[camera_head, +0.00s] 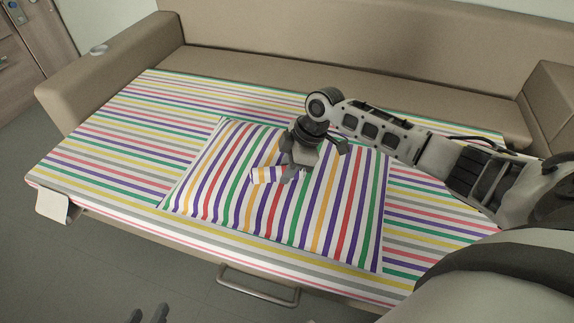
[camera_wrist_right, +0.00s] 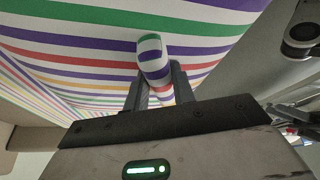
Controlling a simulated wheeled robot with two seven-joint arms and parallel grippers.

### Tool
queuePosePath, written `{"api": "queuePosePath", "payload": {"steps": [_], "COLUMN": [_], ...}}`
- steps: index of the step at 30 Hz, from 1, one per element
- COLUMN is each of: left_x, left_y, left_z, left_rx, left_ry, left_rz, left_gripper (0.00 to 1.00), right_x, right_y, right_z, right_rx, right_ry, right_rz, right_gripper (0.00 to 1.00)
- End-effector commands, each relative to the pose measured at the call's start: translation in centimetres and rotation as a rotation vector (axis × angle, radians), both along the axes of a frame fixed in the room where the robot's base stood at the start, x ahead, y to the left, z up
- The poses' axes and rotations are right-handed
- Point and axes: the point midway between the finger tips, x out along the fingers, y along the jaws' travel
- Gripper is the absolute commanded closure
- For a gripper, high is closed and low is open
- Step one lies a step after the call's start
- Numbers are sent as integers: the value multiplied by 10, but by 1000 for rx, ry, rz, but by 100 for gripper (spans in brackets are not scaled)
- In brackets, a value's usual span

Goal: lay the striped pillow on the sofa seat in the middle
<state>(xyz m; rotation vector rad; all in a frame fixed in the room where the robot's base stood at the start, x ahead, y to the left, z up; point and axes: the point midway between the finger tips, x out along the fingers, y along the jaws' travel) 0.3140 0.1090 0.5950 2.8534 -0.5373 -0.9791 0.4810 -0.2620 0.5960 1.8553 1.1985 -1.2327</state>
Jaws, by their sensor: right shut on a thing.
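The striped pillow (camera_head: 335,205) lies over the middle of the striped sofa seat (camera_head: 105,150), its stripes running across the seat's stripes. Whether its whole underside touches the seat cannot be told. My right gripper (camera_head: 278,174) is over the pillow's middle and shut on a raised striped tab of it. In the right wrist view, the two fingers (camera_wrist_right: 157,90) pinch this rounded striped tab (camera_wrist_right: 152,58), with the pillow (camera_wrist_right: 70,45) close beyond. My left gripper (camera_head: 150,314) shows only its fingertips at the bottom edge, apart and empty, away from the sofa.
The beige sofa backrest (camera_head: 340,45) runs behind the seat, with armrests at the left (camera_head: 105,75) and right (camera_head: 553,95). A metal handle (camera_head: 258,290) sticks out at the front. A white piece (camera_head: 52,206) is at the front left corner. Bare seat shows left of the pillow.

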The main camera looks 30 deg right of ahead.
Motion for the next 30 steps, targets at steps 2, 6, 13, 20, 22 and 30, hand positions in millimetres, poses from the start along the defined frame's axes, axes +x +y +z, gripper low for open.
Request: {"api": "queuePosePath", "payload": {"steps": [2,6,13,20,22,30], "left_x": [0,0,-1,-1,-1,-1], "left_y": [0,0,0,0,0,0], "left_z": [-2,-1,-2,-2,-2,-2], "left_rx": [0,0,0,0,0,1], "left_ry": [1,1,2,2,2,3], "left_rz": [0,-1,-1,-1,-1,-1], "left_gripper": [64,64,64,64,64,64], "right_x": [1,1,1,1,1,1], "right_y": [0,0,0,0,0,0], "right_z": [-2,-1,-1,-3,-4,-8], "right_rx": [1,1,1,2,2,2], "right_ry": [-4,-4,-4,-4,-4,-4], "right_rz": [0,0,0,-1,-1,-1], "right_gripper": [100,100,100,100,100,100]}}
